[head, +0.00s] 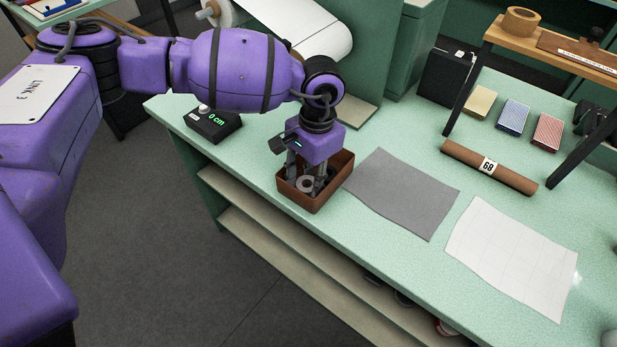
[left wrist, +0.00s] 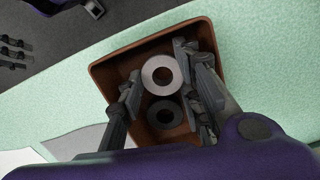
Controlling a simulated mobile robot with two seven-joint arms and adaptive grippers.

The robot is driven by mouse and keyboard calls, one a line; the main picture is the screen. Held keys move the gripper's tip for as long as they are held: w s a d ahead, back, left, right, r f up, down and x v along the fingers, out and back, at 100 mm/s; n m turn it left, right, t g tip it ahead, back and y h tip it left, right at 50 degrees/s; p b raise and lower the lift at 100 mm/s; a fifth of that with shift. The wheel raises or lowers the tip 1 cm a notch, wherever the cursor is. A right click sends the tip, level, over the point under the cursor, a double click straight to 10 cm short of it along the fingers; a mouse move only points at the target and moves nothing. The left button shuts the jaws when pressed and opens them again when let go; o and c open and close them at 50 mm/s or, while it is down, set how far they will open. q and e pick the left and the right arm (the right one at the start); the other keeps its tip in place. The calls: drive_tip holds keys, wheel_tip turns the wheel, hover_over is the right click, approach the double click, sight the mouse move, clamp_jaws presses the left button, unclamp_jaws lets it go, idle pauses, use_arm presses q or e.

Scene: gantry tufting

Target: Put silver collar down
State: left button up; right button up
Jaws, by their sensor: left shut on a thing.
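The silver collar (left wrist: 161,75) is a pale ring between the two fingertips of my left gripper (left wrist: 157,66), which is shut on it. The gripper points down into a brown open box (left wrist: 104,72). A dark ring (left wrist: 164,114) lies in the box beside the collar. In the head view my left gripper (head: 307,177) reaches into the box (head: 317,203) near the bench's front edge, and a ring (head: 306,184) shows between its fingers. Whether the collar touches the box floor I cannot tell. My right gripper is not in view.
Right of the box a grey sheet (head: 405,193) and a white gridded sheet (head: 514,257) lie on the green bench (head: 425,273). A brown roll labelled 68 (head: 470,160) lies behind them.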

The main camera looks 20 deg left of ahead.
use_arm(q)
drive_tip(key=shift+f, duration=0.2)
drive_tip(key=o, duration=0.9)
drive_tip(key=shift+c, duration=0.2)
drive_tip(key=shift+r, duration=0.15)
drive_tip(key=shift+r, duration=0.35)
wheel_tip(320, 180, up, 11)
drive_tip(key=w+b, duration=0.1)
drive_tip(key=shift+d+r, duration=0.2)
drive_tip(key=shift+d, duration=0.15)
